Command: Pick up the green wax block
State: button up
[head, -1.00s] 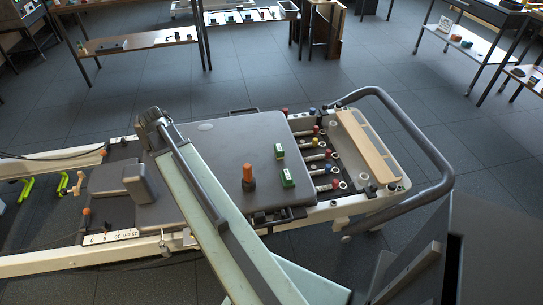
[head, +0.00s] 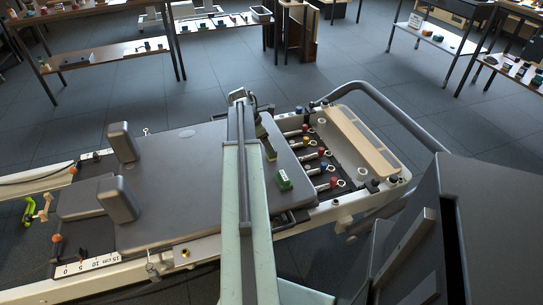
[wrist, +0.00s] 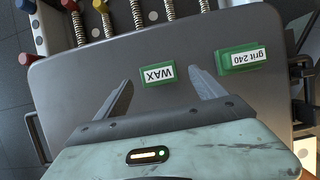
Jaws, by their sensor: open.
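The green wax block (wrist: 157,74), with a white label reading WAX, lies on the grey padded carriage in the wrist view. It appears between the two fingertips of my gripper (wrist: 161,78), which is open and empty. The gap in height between fingers and block is hard to tell. In the head view the wax block (head: 270,149) is the farther of two green blocks, just right of my arm. My arm largely hides the gripper there.
A similar green block labelled grit 240 (wrist: 241,58) lies right of my right finger; it also shows in the head view (head: 284,180). Springs with coloured knobs (head: 323,167) line the carriage's right edge. Two upright shoulder rests (head: 118,199) stand at left.

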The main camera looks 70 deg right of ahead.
jog(key=b+x, duration=0.5)
jog(key=shift+w+f, duration=0.1)
jog(key=shift+f, duration=0.15)
jog(key=shift+r, duration=0.2)
jog(key=c, duration=1.5)
notch_tip(320, 180, up, 10)
jog(key=p, duration=1)
jog(key=shift+r+p, duration=0.15)
jog(key=shift+p, duration=0.15)
